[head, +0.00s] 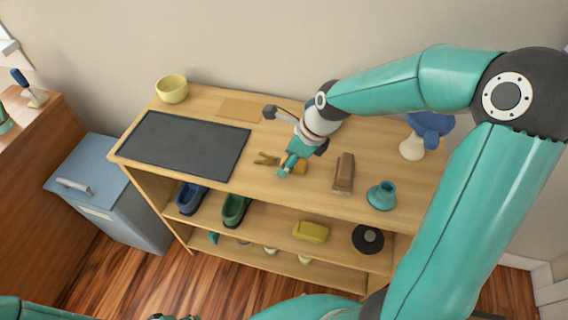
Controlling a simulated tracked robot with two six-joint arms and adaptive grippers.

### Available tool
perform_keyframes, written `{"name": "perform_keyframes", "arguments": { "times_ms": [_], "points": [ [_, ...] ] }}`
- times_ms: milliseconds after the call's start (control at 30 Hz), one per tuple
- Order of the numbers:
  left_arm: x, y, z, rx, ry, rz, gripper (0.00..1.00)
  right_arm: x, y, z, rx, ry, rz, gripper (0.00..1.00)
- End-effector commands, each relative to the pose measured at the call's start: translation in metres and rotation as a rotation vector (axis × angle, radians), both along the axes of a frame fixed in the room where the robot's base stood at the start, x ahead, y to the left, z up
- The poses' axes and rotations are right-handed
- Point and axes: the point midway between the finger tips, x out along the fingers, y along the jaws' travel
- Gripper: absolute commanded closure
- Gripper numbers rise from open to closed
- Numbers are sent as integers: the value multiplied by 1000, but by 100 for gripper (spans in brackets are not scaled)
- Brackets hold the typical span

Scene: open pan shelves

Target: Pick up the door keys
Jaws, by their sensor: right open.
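The door keys (265,159) look like a small brass-coloured bunch lying on the top board of the shelf unit, with an orange piece (300,167) beside them that may be their tag. My right gripper (284,171) reaches down from the right, over or just beside the keys, and hides part of them. It is open, and I see nothing held in it. Whether its fingers touch the keys or the orange piece, I cannot tell.
On the wooden top (325,200) are a dark mat (185,145), yellow bowl (172,88), brown block (344,173), teal flask (382,195) and blue-topped lamp-like object (412,147). Shoes (236,209), a yellow block (311,231) and a black disc (367,239) sit below.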

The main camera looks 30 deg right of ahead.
Motion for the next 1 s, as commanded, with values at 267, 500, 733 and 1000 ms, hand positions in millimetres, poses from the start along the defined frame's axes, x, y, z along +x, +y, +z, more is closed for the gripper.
{"name": "perform_keyframes", "arguments": {
  "times_ms": [267, 500, 733, 1000],
  "points": [
    [0, 0, 0, 0, 0, 0, 60, 0, 0, 0, 0, 0, 0, 76],
    [0, 0, 0, 0, 0, 0, 60, 0, 0, 1, 0, 0, 0, 100],
    [0, 0, 0, 0, 0, 0, 60, 0, 0, 2, 0, -1, 0, 100],
    [0, 0, 4, 0, 0, 0, 60, 1, 0, 24, -2, -4, 1, 100]
  ]
}}
